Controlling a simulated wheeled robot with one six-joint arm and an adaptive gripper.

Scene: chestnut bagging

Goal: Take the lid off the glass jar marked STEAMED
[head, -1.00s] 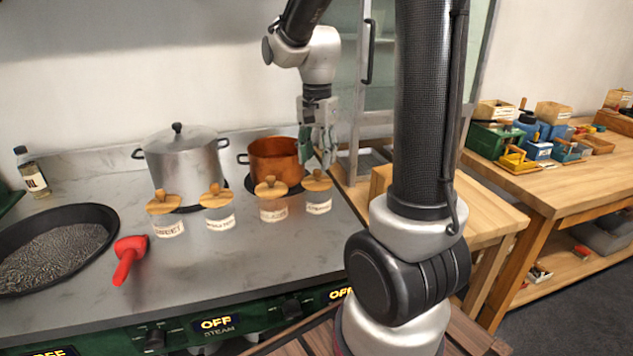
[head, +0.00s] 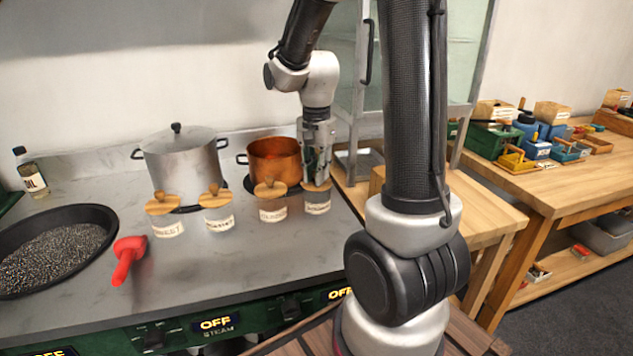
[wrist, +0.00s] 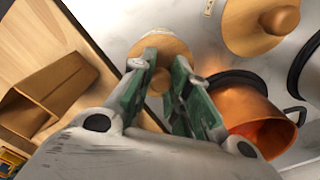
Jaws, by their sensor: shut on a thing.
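Four-jar row's far-right glass jar (head: 317,205) stands on the counter with a round wooden lid (head: 324,187) on it. Its label is too small to read surely, so I cannot confirm it says STEAMED. My gripper (head: 317,180) points down over this jar, shut on the lid's knob. In the wrist view, the green-padded fingers (wrist: 160,82) sit either side of the knob, over the pale lid disc (wrist: 172,48). The lid appears still seated on the jar. The knob is partly hidden by the fingers.
Another lidded jar (head: 271,208) stands close on the left, with more jars beyond. A copper pot (head: 272,165) is just behind left, a steel pot (head: 182,165) farther left. A red scoop (head: 126,258) and dark pan (head: 100,212) lie left. The front counter is clear.

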